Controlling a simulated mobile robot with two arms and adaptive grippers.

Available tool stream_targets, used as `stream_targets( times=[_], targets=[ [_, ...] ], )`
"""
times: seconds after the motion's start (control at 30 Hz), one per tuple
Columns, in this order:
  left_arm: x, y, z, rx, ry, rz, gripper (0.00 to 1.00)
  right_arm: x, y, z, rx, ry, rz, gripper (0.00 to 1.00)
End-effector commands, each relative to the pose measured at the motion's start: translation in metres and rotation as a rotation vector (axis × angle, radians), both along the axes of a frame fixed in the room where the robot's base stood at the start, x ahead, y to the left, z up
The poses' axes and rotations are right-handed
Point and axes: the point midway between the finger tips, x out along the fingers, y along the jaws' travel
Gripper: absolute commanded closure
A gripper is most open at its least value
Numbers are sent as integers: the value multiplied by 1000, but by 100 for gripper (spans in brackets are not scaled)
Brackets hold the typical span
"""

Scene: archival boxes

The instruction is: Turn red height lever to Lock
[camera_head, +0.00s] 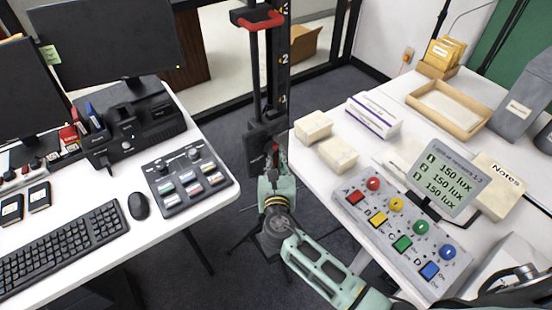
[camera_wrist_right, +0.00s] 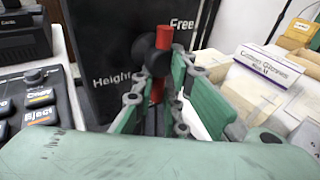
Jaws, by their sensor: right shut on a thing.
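The red height lever (camera_wrist_right: 162,42) stands upright on a black panel (camera_wrist_right: 100,40) in the right wrist view. The panel reads "Height" on the left and "Free" at the upper right; no "Lock" label shows. A black round knob (camera_wrist_right: 145,50) sits at the lever. My right gripper (camera_wrist_right: 160,85) has its green fingers on both sides of the lever and is shut on it. In the head view the right gripper (camera_head: 271,172) reaches the black box at the foot of the column (camera_head: 270,80), where a bit of red shows. My left gripper is not in view.
The left desk holds a button panel (camera_head: 187,180), mouse (camera_head: 138,205) and keyboard (camera_head: 65,245). The right table holds pale boxes (camera_head: 338,154), a glove box (camera_head: 374,115) and a colored-button panel (camera_head: 400,235). A red handle (camera_head: 258,20) is higher on the column. The gap between the tables is narrow.

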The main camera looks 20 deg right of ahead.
Motion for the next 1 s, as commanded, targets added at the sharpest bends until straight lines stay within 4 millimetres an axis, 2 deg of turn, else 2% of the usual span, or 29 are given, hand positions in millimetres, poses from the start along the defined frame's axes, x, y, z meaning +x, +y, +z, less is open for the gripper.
stream_targets(
  times=[0.1, 0.47, 0.57, 0.8, 1.0],
  targets=[
    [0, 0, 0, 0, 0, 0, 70, -2, 2, -3, 0, 6, 4, 81],
    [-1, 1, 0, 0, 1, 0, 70, -6, 3, -1, 0, 3, 3, 81],
    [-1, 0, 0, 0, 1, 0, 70, -18, 5, 1, 0, 3, 3, 81],
    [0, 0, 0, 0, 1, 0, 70, -68, 18, 7, 1, 6, 5, 81],
    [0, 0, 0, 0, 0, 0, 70, -102, 26, 13, 0, 5, 4, 81]
  ],
)
